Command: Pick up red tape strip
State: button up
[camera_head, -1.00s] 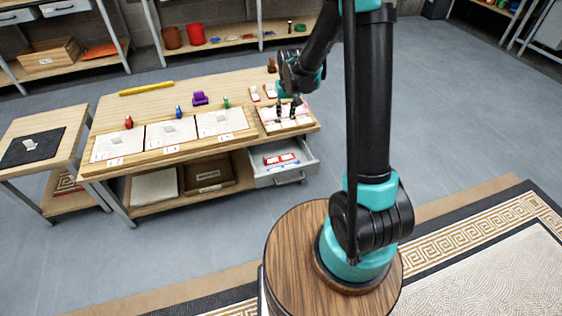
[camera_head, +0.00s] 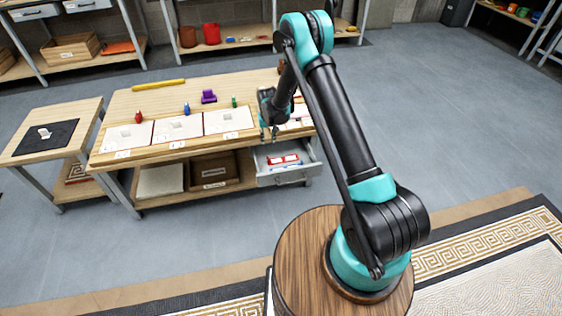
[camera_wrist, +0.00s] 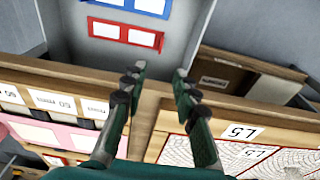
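The red tape strip (camera_wrist: 124,36) lies flat in the open drawer, a red band with white windows. It also shows in the head view (camera_head: 283,158). A blue strip (camera_wrist: 125,6) lies beside it, partly cut off by the wrist view's top edge. My gripper (camera_wrist: 159,75) is open, with its two fingers apart and nothing between them. It is above the table's front edge near the drawer, and in the wrist view the red strip is beyond the fingertips. The gripper (camera_head: 270,137) looks small in the head view.
The drawer (camera_head: 290,180) is pulled out under the right end of the table (camera_head: 170,100). Its walls stand around the strips. Panels marked with labels (camera_wrist: 241,131) lie along the table's front. A brown box (camera_head: 208,172) stands on the shelf left of the drawer.

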jog(key=f, duration=0.5)
jog(key=w+f, duration=0.1)
jog(key=f, duration=1)
jog(key=shift+w+a, duration=0.35)
jog(key=shift+a, duration=0.05)
grip_shut()
